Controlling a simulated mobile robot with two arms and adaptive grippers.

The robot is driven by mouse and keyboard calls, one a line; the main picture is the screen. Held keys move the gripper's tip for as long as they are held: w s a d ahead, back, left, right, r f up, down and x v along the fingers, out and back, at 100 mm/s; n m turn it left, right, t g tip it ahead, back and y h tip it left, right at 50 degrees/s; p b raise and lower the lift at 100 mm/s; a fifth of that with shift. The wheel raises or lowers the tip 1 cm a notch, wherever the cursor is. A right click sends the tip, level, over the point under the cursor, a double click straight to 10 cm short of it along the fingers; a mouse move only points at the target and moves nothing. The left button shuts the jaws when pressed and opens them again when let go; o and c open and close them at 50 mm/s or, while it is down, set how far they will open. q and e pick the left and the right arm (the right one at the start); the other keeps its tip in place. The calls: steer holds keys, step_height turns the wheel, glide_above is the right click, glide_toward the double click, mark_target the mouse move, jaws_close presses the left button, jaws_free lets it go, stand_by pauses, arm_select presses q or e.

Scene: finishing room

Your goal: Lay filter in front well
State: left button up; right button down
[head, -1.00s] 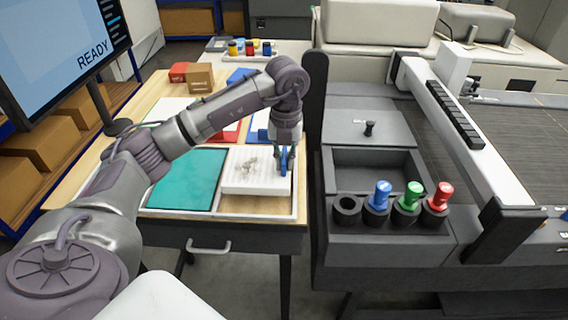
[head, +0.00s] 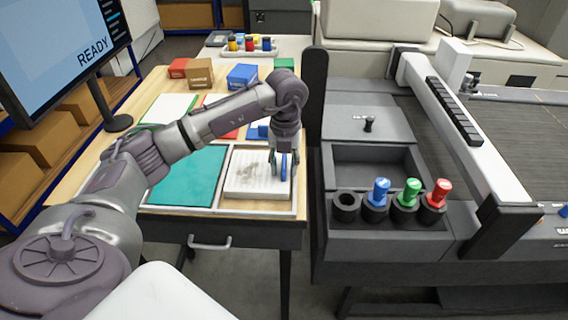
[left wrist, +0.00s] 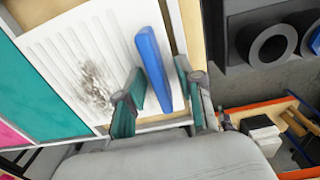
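The filter (head: 250,185) is a white pleated panel with a grey-brown smudge and an upright blue grip bar. It lies flat in the front right well of the pale-rimmed tray (head: 222,211), beside a teal panel (head: 188,176). In the left wrist view the filter (left wrist: 60,55) and its blue bar (left wrist: 153,68) show close up. My left gripper (head: 283,178) points down over the filter's right side. Its fingers in the left wrist view (left wrist: 160,98) stand apart on both sides of the bar, with narrow gaps. My right gripper is out of view.
A dark machine (head: 340,240) stands just right of the table, with an open bin and blue, green and red capped bottles (head: 412,192) in holders. Boxes (head: 200,78) stand behind the tray. A READY screen (head: 60,45) is at left.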

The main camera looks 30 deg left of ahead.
arm_select(q)
steer(key=shift+r, duration=0.2)
steer(key=shift+w+r, duration=0.1)
steer(key=shift+r, duration=0.1)
step_height(320, 180, up, 7)
steer(key=b, duration=0.2)
steer(key=shift+b, duration=0.35)
steer(key=shift+d+r+p, duration=0.1)
steer(key=shift+r+p, duration=0.25)
steer(key=shift+r, duration=1.9)
